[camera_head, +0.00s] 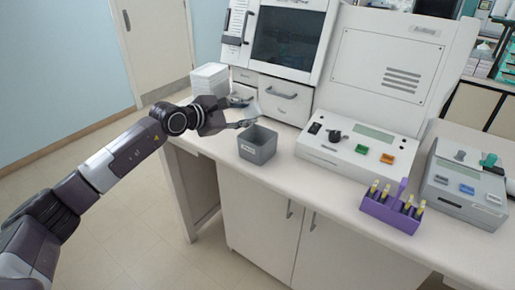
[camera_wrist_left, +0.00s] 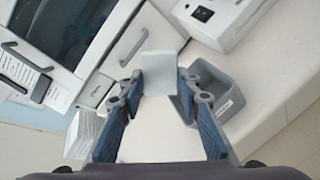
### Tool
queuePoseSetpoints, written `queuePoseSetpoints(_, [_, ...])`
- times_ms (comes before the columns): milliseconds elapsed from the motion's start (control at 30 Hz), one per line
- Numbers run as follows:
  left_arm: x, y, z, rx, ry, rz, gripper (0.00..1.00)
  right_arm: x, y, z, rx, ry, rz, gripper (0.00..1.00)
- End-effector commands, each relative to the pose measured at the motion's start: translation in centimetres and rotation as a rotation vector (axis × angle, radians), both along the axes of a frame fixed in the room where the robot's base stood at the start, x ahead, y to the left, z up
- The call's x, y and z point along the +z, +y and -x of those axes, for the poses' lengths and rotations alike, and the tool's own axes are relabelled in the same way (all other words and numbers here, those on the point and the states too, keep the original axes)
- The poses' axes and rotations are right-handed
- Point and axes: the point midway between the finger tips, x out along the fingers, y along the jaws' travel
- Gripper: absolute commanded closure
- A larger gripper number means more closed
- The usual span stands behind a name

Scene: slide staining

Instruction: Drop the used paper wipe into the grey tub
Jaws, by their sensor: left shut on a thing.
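The paper wipe (camera_wrist_left: 160,68) is a pale, flat, roughly square piece held between the fingertips of my left gripper (camera_wrist_left: 160,82) in the left wrist view. In the head view my left gripper (camera_head: 247,111) reaches in from the left, just behind the grey tub, and the wipe (camera_head: 253,107) shows as a small pale patch at its tips. The grey tub (camera_head: 257,150) is an open box with a pale label, upright on the counter. In the left wrist view the tub (camera_wrist_left: 222,104) lies right of the wipe, partly hidden by a finger. My right gripper is not in view.
A white stack (camera_head: 210,78) stands behind my left wrist. A white cabinet machine (camera_head: 284,97) is behind the tub. A bench instrument with buttons (camera_head: 345,158) stands to the right, then a purple rack (camera_head: 388,212) with several yellow-topped tubes. The counter's front strip (camera_head: 300,180) is clear.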

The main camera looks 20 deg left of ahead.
Motion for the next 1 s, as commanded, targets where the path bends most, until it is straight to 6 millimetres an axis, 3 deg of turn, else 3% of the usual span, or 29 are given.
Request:
queuePoseSetpoints(33, [-1.1,0.0,0.0,0.000,0.002,0.000,0.88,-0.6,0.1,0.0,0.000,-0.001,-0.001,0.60])
queuePoseSetpoints(200, [-2.5,0.0,0.0,0.000,0.000,0.001,0.88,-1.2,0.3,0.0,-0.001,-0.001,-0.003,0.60])
queuePoseSetpoints(500, [-2.7,0.0,0.0,0.000,0.000,0.001,0.88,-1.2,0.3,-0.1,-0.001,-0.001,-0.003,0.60])
queuePoseSetpoints(533, [-2.7,0.0,0.0,0.000,0.000,0.001,0.68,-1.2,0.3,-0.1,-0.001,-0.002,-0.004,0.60])
queuePoseSetpoints(700, [-2.7,0.0,0.0,0.000,0.000,0.001,0.49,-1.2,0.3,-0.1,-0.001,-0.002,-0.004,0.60])
queuePoseSetpoints(1000, [-2.7,0.1,0.1,0.000,0.000,0.000,0.48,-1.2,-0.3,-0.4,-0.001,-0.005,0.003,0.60])
